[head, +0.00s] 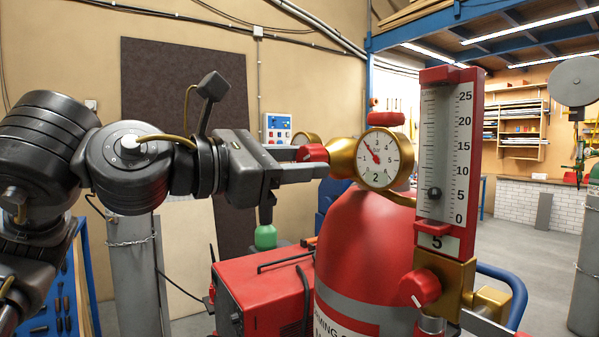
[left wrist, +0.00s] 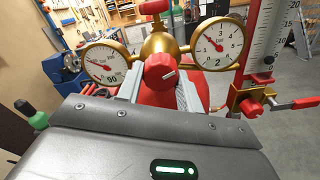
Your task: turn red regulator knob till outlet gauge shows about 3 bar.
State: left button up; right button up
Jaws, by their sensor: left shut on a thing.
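The red regulator knob (head: 313,153) sits on the left of the brass regulator (head: 343,157). My left gripper (head: 310,163) is shut on it; in the left wrist view the knob (left wrist: 160,71) with its white mark lies between the two fingers. The outlet gauge (head: 378,158), a round white dial in a brass rim, faces the head camera. It also shows at right in the left wrist view (left wrist: 219,45). Its red needle points up and to the left; the exact reading is too small to tell. My right gripper is in neither view.
A second gauge (left wrist: 107,63) is left of the knob in the left wrist view. A red flowmeter (head: 447,150) with a vertical scale stands right of the outlet gauge, above a smaller red knob (head: 419,288). A red cylinder (head: 365,245) is below the regulator.

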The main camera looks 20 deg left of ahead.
pick_arm(q)
jog(key=shift+m, duration=2)
jog(key=o, duration=1)
jog(key=b+v, duration=0.4)
jog(key=v, duration=0.7)
jog(key=shift+d, duration=0.1)
